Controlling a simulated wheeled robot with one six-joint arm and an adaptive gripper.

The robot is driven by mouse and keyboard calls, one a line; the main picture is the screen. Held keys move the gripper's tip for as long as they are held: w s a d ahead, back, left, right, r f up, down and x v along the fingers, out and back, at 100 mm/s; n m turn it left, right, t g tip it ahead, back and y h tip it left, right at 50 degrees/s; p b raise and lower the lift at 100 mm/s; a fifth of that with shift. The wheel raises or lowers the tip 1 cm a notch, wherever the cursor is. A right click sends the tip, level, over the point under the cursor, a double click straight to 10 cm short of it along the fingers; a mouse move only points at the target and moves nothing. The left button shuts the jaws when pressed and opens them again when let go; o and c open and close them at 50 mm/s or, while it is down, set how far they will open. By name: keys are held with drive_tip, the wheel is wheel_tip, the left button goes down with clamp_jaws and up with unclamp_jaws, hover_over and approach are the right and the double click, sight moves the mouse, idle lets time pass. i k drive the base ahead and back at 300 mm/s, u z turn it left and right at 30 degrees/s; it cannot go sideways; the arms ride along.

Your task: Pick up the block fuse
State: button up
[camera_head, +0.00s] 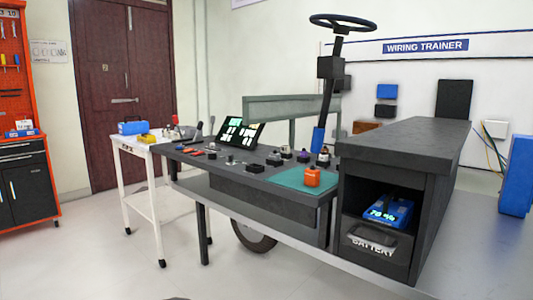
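Several small dark blocks with differently coloured tops stand on the dark workbench (225,168). Among them are a dark block (273,159) near the middle and another block (323,159) near the steering column. They are too small here to tell which one is the block fuse. An orange item (313,176) stands on a green mat (290,178) at the bench's right end. My gripper is not in view.
A dark cabinet (405,140) at the right holds a blue device (390,211) and a black battery (372,242). A steering wheel (343,22) rises behind the bench. A white cart (135,150) stands at its left. The floor in front is clear.

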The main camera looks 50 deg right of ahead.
sight(284, 149)
drive_tip(key=i, duration=2.95)
drive_tip(key=z, duration=1.5)
